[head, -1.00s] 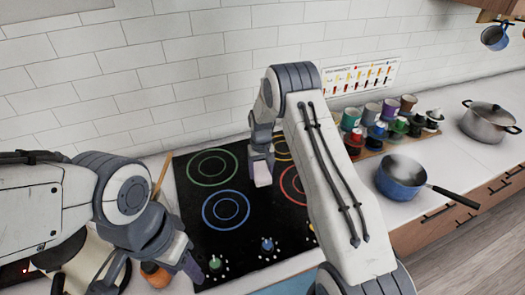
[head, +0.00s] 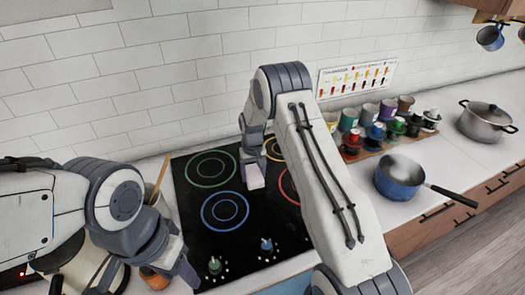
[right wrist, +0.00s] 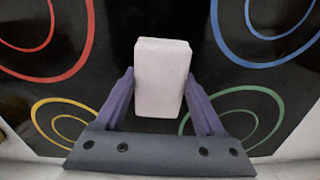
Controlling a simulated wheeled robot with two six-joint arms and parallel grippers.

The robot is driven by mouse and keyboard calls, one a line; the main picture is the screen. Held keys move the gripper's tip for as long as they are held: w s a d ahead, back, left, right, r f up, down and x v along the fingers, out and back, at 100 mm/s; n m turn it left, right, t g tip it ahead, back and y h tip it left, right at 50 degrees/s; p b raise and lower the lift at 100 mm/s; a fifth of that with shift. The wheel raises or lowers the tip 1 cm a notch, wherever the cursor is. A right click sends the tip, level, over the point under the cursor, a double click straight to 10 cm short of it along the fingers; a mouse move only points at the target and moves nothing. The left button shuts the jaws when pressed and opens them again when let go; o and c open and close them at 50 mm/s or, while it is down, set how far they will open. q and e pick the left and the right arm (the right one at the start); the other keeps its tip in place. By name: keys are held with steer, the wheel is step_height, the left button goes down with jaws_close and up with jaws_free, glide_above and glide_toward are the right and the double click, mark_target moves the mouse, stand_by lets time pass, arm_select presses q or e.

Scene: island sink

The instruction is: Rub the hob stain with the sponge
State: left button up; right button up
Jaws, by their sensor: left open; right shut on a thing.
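The pale pinkish sponge (right wrist: 161,78) is between the two fingers of my right gripper (right wrist: 160,100), which is shut on it. In the head view the sponge (head: 255,177) is over the middle of the black hob (head: 200,240), between the colored rings. I cannot tell whether it touches the glass. No stain is clearly visible; the sponge and my right arm cover part of the hob. My left gripper (head: 150,285) is open at the hob's front left corner, partly cut off by the frame's lower edge.
A blue pan (head: 398,178) stands right of the hob, its handle pointing right. Several colored cups and bottles (head: 388,130) stand behind it. A steel pot (head: 487,122) is at the far right. An orange object (head: 153,279) lies by my left gripper. A tiled wall bounds the back.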

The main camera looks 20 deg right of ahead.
steer(key=d, duration=0.3)
steer(key=shift+d, duration=0.15)
steer(key=shift+d+r, duration=0.15)
steer(key=shift+d, duration=0.2)
step_height(320, 180, up, 3)
steer(key=shift+s+a+r+p, duration=0.1)
steer(key=shift+r+p, duration=0.05)
steer(key=shift+p, duration=0.7)
arm_select(q)
steer(key=shift+d+r+p, duration=0.2)
steer(key=shift+r+p, duration=0.5)
steer(key=shift+r, duration=0.4)
steer(key=shift+d+r+p, duration=0.15)
steer(key=shift+r+p, duration=0.55)
steer(key=shift+r, duration=0.4)
arm_select(e)
steer(key=shift+r, duration=2.25)
